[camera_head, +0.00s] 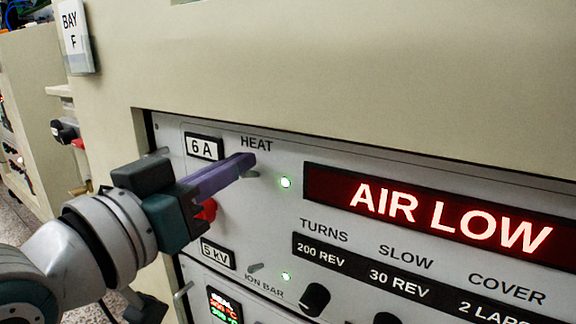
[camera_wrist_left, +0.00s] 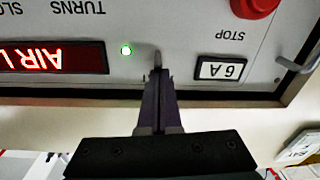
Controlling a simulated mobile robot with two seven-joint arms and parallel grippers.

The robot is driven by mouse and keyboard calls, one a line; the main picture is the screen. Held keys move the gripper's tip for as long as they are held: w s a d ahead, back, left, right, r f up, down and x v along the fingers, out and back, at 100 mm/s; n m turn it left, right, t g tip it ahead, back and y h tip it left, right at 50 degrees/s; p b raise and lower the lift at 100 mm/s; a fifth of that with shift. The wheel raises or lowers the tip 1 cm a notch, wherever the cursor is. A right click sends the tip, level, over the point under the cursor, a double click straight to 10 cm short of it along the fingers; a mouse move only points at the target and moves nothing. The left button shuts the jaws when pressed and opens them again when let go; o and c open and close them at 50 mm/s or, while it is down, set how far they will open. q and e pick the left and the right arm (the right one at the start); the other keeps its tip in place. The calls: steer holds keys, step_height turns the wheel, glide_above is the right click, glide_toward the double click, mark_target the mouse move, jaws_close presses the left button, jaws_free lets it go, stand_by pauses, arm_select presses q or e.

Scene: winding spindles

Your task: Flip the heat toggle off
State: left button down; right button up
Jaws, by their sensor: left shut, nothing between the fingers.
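The heat toggle (camera_head: 251,174) is a small metal lever under the HEAT label (camera_head: 256,143), mostly hidden behind my gripper's tips. In the left wrist view, which shows the panel upside down, the toggle (camera_wrist_left: 158,59) stands at the fingertips. A green lamp (camera_head: 285,183) beside it is lit and also shows in the wrist view (camera_wrist_left: 126,50). My left gripper (camera_head: 246,161) is shut and empty, its purple fingers together at the toggle. I cannot tell whether they touch it. My right gripper is not in view.
A red stop button (camera_head: 207,210) lies just below the fingers. A second toggle (camera_head: 255,267) with a lit green lamp sits lower, by the ION BAR label. A red AIR LOW display (camera_head: 450,215) and black knobs (camera_head: 315,298) are to the right. The panel is recessed in a beige housing (camera_head: 350,60).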

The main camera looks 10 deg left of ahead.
arm_select(q)
steer(key=shift+s+a+f+t+h+b, duration=0.2)
steer(key=shift+f+t+b, duration=0.5)
steer(key=shift+b, duration=1.1)
steer(key=shift+d+f+t+h+b, duration=0.2)
steer(key=shift+t+b, duration=0.75)
steer(key=shift+b, duration=0.9)
steer(key=shift+s+a+f+t+h+b, duration=0.1)
steer(key=shift+f+t+h+b, duration=0.4)
steer(key=shift+b, duration=1.3)
steer(key=shift+r+t, duration=0.35)
steer(key=shift+t, duration=0.1)
steer(key=shift+f, duration=0.1)
